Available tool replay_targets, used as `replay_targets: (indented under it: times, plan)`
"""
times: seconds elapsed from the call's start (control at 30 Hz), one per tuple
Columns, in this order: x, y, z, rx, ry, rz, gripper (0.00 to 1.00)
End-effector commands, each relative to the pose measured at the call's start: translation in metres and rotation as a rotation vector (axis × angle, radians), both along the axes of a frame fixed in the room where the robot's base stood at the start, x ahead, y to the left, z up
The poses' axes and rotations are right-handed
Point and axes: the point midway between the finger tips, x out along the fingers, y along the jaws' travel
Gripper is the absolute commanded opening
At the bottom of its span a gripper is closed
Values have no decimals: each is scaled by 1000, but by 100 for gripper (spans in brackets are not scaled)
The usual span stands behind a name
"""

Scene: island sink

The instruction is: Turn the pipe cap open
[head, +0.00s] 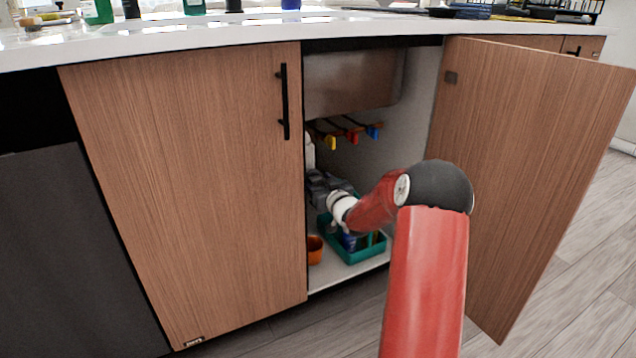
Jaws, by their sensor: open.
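My red arm reaches through the open right side of the sink cabinet. My gripper (316,187), dark and small in the head view, is open inside the cabinet, close to its left side. A white pipe part (309,152) shows just above and left of the gripper, partly cut off by the closed door's edge. I cannot make out the pipe cap; the gripper and the closed door hide that area. Whether the fingers touch anything cannot be told.
The left door (190,190) is closed, the right door (535,170) open. Yellow, red and blue valve handles (352,136) hang under the metal sink basin (350,82). A teal caddy (352,255) and an orange cup (315,249) stand on the cabinet floor below my gripper.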

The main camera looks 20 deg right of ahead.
Motion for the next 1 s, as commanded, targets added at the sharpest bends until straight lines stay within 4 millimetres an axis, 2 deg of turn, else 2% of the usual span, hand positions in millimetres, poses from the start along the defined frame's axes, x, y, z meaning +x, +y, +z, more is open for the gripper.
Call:
replay_targets:
  times: [0.27, 0.6, 1.0]
  plan:
    - [2, 0, 0, 0, 0, 0, 57]
    - [1, 0, 0, 0, 0, 0, 14]
    - [1, 1, 0, -85, -4, 1, 14]
